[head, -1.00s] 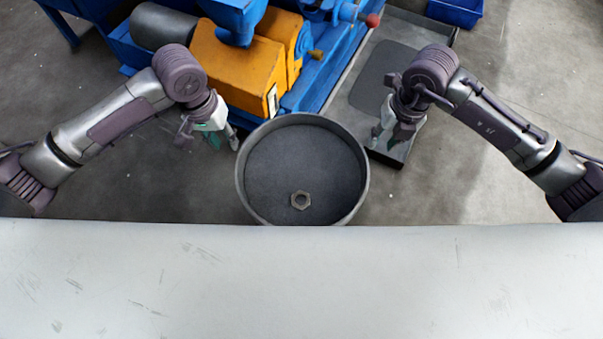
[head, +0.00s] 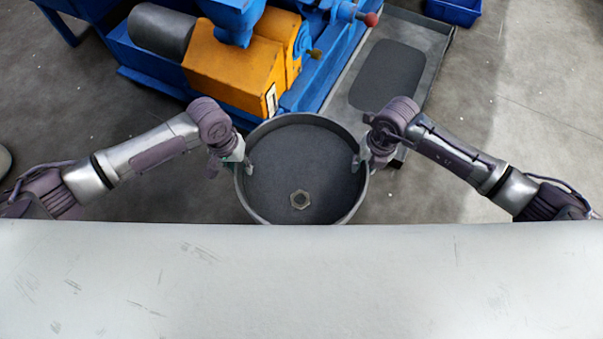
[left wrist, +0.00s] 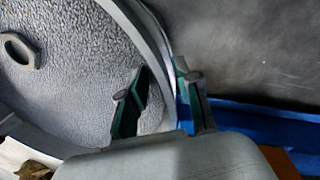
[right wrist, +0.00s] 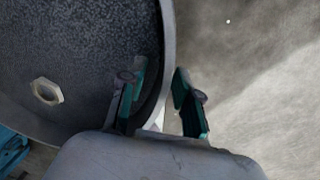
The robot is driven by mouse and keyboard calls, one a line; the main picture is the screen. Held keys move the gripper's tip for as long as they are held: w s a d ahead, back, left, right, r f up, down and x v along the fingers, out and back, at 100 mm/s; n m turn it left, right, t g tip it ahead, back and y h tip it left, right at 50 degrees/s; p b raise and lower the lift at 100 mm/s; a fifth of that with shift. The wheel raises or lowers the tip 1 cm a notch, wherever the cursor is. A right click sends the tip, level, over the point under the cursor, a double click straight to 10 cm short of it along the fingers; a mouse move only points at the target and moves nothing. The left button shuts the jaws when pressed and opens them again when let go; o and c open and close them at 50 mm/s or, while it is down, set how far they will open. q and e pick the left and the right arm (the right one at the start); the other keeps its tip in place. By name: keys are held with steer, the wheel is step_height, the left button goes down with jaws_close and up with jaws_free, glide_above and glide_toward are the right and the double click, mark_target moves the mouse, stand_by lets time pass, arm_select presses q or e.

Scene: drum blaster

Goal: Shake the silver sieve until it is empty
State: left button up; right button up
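The silver sieve (head: 290,119) is a round grey pan in the middle of the head view. Its inside is a dark grey, grainy surface (head: 300,160); I cannot tell mesh from loose grit. A hexagonal nut (head: 300,200) lies in it near the front edge. My left gripper (head: 244,164) is at the left rim, fingers apart, one inside and one outside the wall, as the left wrist view shows (left wrist: 160,85). My right gripper (head: 361,162) straddles the right rim the same way; its fingers also stand apart in the right wrist view (right wrist: 160,95).
A pale, scratched surface (head: 300,285) fills the front. Behind the sieve stands a blue machine with an orange housing (head: 235,75). A grey tray (head: 438,45) with a dark patch lies behind on the right, and a blue bin (head: 455,10) beyond it. Open floor lies on both sides.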

arm_select(q)
jaws_close()
arm_select(e)
jaws_close()
arm_select(q)
steer(key=shift+r, duration=0.1)
arm_select(e)
steer(key=shift+r, duration=0.1)
